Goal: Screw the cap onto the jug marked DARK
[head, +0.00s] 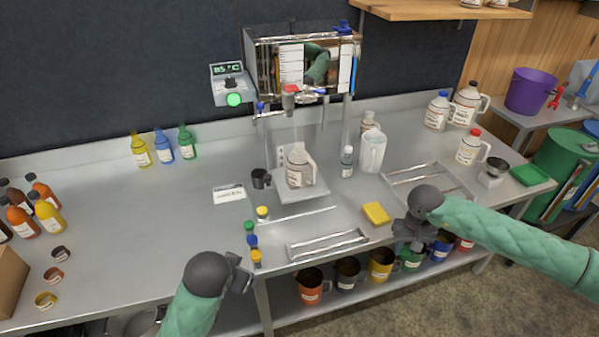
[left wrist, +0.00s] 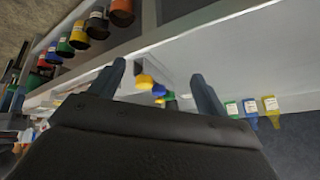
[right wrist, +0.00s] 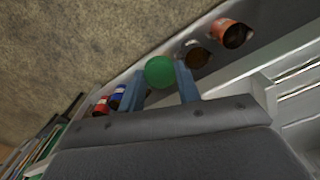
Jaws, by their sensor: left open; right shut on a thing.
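A handled jug (head: 300,168) with a label too small to read stands upright on the platform under the tap; I cannot tell whether it is the one marked DARK. My right gripper (head: 418,238) is in front of the counter's right part, shut on a round green thing (right wrist: 160,72) that looks like a cap. My left gripper (head: 240,272) is open and empty at the counter's front edge. Near it stand a green cap (head: 249,225), a blue cap (head: 252,240) and yellow caps (head: 262,212), which also show in the left wrist view (left wrist: 145,80).
Jugs with blue (head: 438,110) and red (head: 470,147) caps stand at the back right. A white pitcher (head: 373,152) is right of the platform. A yellow sponge (head: 376,213) and a rail tray (head: 327,245) lie in front. Mugs (head: 310,287) line the lower shelf. The left-middle counter is clear.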

